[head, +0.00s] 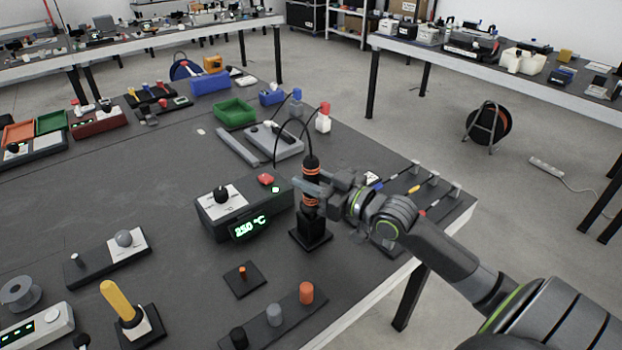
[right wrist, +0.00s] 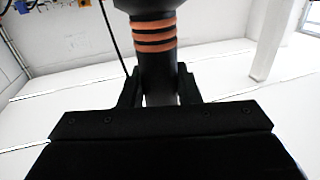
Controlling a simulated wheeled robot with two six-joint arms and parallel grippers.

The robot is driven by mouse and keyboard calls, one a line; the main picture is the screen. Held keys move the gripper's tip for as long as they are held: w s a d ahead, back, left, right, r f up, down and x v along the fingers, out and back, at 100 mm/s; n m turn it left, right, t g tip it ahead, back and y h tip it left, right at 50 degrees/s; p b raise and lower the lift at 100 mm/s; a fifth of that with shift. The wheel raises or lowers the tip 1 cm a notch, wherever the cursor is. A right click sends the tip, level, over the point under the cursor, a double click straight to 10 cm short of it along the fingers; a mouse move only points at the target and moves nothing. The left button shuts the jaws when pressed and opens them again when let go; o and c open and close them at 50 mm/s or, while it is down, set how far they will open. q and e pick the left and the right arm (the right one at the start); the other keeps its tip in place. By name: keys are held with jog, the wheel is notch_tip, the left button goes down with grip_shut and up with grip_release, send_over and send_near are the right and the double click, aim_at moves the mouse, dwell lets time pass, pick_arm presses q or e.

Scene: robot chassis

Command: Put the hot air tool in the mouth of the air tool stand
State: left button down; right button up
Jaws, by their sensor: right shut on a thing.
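The hot air tool (head: 311,165) is black with orange rings and stands upright, its cable looping up from the top. Its lower part is at the black air tool stand (head: 312,232), a square base with a short block; I cannot tell how deep the nozzle sits in the mouth. My right gripper (head: 314,189) is shut on the tool's body, coming from the right. In the right wrist view the tool (right wrist: 155,50) rises between the two fingers (right wrist: 160,92), with orange rings above them. My left gripper is not in view.
A station with a green display (head: 240,212) stands just left of the stand. In front are a small plate with an orange peg (head: 243,276) and a strip with coloured knobs (head: 274,316). A rack of small tools (head: 420,190) lies right, near the table edge.

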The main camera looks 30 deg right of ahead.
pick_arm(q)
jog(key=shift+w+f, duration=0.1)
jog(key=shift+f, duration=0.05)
pick_arm(e)
jog(key=shift+f, duration=0.2)
jog(key=shift+f+b, duration=0.3)
jog(key=shift+b, duration=0.1)
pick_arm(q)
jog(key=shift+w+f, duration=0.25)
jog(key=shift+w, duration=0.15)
pick_arm(e)
jog(key=shift+f, duration=0.1)
pick_arm(q)
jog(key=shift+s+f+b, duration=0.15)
jog(key=shift+b, duration=0.25)
pick_arm(e)
jog(key=shift+f, duration=0.4)
jog(key=o, duration=1)
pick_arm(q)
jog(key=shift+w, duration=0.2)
